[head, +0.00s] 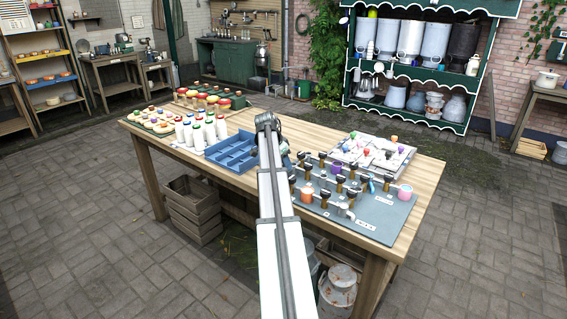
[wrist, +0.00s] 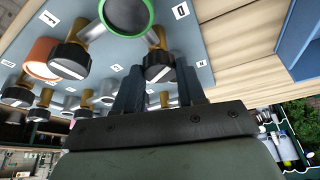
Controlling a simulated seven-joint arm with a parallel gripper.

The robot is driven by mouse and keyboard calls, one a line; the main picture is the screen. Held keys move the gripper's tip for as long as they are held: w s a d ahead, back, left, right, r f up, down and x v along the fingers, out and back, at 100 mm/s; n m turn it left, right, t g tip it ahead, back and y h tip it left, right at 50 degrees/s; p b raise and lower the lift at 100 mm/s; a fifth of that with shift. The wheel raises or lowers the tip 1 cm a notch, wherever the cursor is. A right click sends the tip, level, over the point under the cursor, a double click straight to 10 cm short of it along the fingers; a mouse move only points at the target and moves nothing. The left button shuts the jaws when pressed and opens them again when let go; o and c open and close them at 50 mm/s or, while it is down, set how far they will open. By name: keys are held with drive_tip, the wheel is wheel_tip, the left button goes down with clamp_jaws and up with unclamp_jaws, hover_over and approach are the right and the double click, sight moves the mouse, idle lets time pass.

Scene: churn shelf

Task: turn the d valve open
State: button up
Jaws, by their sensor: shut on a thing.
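In the wrist view, the d valve (wrist: 159,66) has a black handle with a pale bar on a brass stem. A white label that reads like D (wrist: 180,11) lies on the grey board (wrist: 212,48) near it. My gripper (wrist: 158,80) is shut on the black handle, one dark finger on each side. The handle's underside and the finger contacts are partly hidden. In the head view, my gripper is mostly hidden behind my arm at the left end of the board (head: 384,223), so the d valve cannot be made out there.
Other black-handled valves (wrist: 70,58) stand close by. In the head view, a blue crate (head: 232,164), white bottles (head: 198,138) and a tray of coloured knobs (head: 375,153) share the wooden table (head: 420,190).

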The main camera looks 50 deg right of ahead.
drive_tip(key=n+t, duration=0.1)
drive_tip(key=n, duration=0.3)
drive_tip(key=n+t, duration=0.1)
drive_tip(key=n, duration=0.1)
drive_tip(key=shift+s+t, duration=0.25)
drive_tip(key=shift+t, duration=0.05)
drive_tip(key=n+t, duration=0.1)
drive_tip(key=n, duration=0.2)
drive_tip(key=n+t+y, duration=0.1)
drive_tip(key=n, duration=0.2)
drive_tip(key=shift+s+n, duration=0.1)
drive_tip(key=shift+n, duration=0.2)
drive_tip(key=o, duration=1)
drive_tip(key=shift+o, duration=0.2)
drive_tip(key=v, duration=1.3)
drive_tip(key=shift+r, duration=0.45)
drive_tip(key=shift+s+d, duration=0.1)
drive_tip(key=shift+s, duration=0.05)
